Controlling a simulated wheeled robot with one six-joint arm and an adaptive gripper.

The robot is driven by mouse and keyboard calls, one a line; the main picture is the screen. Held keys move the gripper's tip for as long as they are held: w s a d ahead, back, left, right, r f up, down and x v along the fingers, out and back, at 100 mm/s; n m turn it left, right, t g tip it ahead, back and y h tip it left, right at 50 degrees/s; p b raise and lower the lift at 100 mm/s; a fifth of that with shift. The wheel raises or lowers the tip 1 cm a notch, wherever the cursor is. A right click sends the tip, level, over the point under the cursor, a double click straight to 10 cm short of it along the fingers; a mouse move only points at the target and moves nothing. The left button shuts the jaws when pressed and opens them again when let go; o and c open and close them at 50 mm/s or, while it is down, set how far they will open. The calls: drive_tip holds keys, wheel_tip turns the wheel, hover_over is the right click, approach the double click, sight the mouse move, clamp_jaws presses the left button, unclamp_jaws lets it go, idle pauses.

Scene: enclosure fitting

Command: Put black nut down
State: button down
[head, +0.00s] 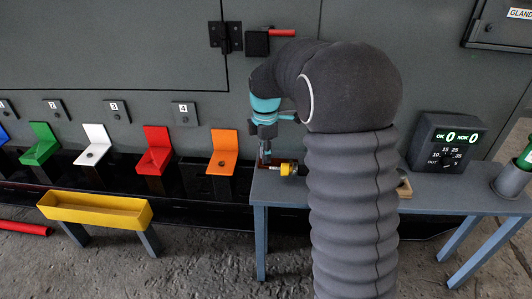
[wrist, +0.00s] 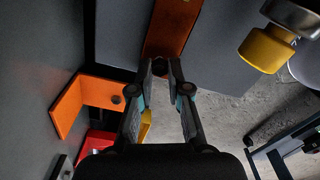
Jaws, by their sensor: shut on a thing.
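My gripper (head: 264,160) is over the left end of the blue-grey table (head: 262,196). In the wrist view my gripper (wrist: 161,68) has its fingertips close around a small dark piece, the black nut (wrist: 160,67). The nut is mostly hidden between the fingertips and is too small to make out in the head view. A reddish-brown plate (wrist: 172,28) lies beyond the fingertips in the wrist view. I cannot tell whether the nut touches it.
A yellow-ended cylinder (head: 288,168) is right of my gripper; its yellow end (wrist: 265,50) also shows in the wrist view. An orange bracket (head: 224,150) with a dark round spot (wrist: 116,99) is to the left. A yellow trough (head: 95,217) and a counter box (head: 445,142) stand farther off.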

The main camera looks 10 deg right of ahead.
drive_tip(key=shift+s+f, duration=0.1)
drive_tip(key=shift+f, duration=0.15)
drive_tip(key=c, duration=1.1)
unclamp_jaws()
drive_tip(key=shift+f, duration=0.1)
drive_tip(key=shift+r, duration=0.25)
